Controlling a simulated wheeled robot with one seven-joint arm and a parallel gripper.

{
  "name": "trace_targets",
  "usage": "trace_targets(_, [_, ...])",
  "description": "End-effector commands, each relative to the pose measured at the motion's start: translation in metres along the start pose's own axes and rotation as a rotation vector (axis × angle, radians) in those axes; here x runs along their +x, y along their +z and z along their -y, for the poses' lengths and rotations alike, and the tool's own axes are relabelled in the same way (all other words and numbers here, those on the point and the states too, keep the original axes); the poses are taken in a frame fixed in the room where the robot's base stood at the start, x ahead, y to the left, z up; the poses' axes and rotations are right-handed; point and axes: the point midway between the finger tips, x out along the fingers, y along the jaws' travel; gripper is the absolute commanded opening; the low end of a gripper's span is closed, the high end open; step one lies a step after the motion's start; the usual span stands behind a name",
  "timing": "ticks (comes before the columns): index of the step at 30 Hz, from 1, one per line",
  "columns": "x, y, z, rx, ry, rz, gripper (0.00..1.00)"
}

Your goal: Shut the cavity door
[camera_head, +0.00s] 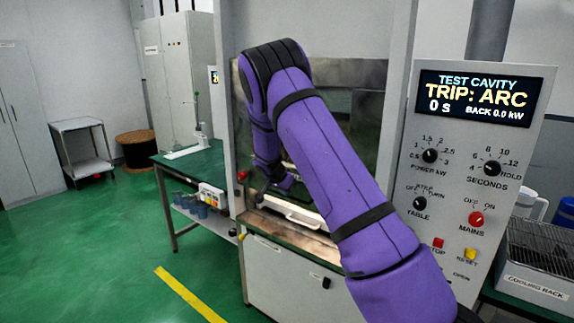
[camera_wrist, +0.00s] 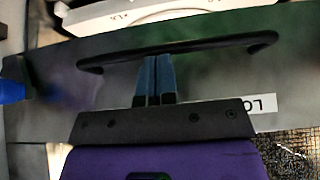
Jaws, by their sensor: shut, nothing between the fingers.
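The test cavity (camera_head: 345,75) is a steel-framed opening behind my purple arm in the head view. A white tray (camera_head: 292,212) shows low at its front, and a pale tray edge shows at the top of the wrist view (camera_wrist: 165,14). A grey metal panel (camera_wrist: 55,60) with a dark bar handle (camera_wrist: 215,43) crosses the wrist view; it looks like the cavity door, but my arm hides much of it in the head view. My gripper (camera_wrist: 153,60) is shut and empty, its blue fingertips right at the handle's middle. I cannot tell whether they touch it.
The control panel (camera_head: 470,180) at the right reads "TRIP: ARC". A cooling rack (camera_head: 535,270) stands at the far right. A green bench (camera_head: 190,168) stands left of the cavity, with bottles on its lower shelf.

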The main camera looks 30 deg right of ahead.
Motion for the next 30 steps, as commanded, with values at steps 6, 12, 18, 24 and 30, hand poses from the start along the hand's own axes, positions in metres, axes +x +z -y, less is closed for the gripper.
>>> trace_targets(6, [0.062,0.041,-0.002,-0.003,0.007,0.0,0.0])
trace_targets(12, [0.102,0.067,-0.001,-0.002,0.004,-0.001,0.0])
trace_targets(18, [0.128,0.084,-0.001,0.002,0.002,0.0,0.0])
trace_targets(24, [0.138,0.091,0.0,0.002,0.001,0.0,0.0])
trace_targets(30, [0.141,0.095,0.0,0.001,0.001,0.002,0.0])
